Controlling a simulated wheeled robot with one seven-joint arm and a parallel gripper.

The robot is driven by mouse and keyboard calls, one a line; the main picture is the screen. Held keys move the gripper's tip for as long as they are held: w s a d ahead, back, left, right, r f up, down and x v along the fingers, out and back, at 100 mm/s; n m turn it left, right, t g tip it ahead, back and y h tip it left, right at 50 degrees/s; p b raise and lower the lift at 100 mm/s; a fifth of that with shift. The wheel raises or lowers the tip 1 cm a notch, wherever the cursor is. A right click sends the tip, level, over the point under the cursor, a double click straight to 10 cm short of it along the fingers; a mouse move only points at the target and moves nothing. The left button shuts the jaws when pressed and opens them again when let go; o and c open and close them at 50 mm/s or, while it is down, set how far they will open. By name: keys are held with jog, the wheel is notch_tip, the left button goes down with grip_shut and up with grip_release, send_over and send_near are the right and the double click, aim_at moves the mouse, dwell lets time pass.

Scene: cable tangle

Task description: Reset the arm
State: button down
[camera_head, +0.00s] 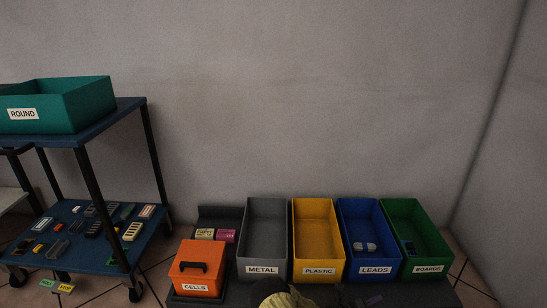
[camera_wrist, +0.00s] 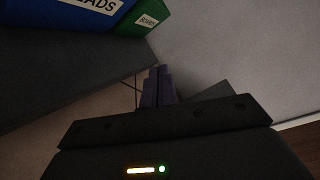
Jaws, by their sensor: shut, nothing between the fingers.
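My gripper (camera_wrist: 158,72) shows in the wrist view with its two dark purple fingers together and nothing between them. It is below and to the right of the blue LEADS bin (camera_wrist: 60,12) and the green BOARDS bin (camera_wrist: 145,18) in that picture.
The grey METAL (camera_head: 263,269), yellow PLASTIC (camera_head: 318,271), blue LEADS (camera_head: 375,270) and green BOARDS (camera_head: 427,269) bins stand in a row by the wall. An orange CELLS box (camera_head: 195,270) is left of them. A blue cart (camera_head: 110,262) holds small parts and a ROUND bin (camera_head: 85,105).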

jog(key=s+a+r+m+g+y+p, duration=0.25)
jog(key=s+r+m+g, duration=0.2)
jog(key=r+m, duration=0.4)
jog(key=s+a+r+m+g+y+p, duration=0.2)
jog(key=s+r+m+g+y+p, duration=0.15)
jog(key=s+r+m, duration=0.4)
jog(key=s+a+r+m+t+y+p, duration=0.1)
jog(key=s+a+r+m+y+p, duration=0.3)
jog(key=r+m, duration=0.45)
jog(key=s+a+r+m+t+y+p, duration=0.1)
jog(key=s+a+r+m+t+y, duration=0.15)
jog(key=a+r+m, duration=0.6)
jog(key=s+a+r+m+t+y+p, duration=0.1)
jog(key=s+a+r+m+y+p, duration=0.25)
jog(key=r, duration=0.85)
notch_tip(320, 180, up, 37)
jog(key=p, duration=3.7)
jog(key=shift+s+d+n, duration=0.15)
jog(key=shift+d+n, duration=0.2)
jog(key=shift+n, duration=0.1)
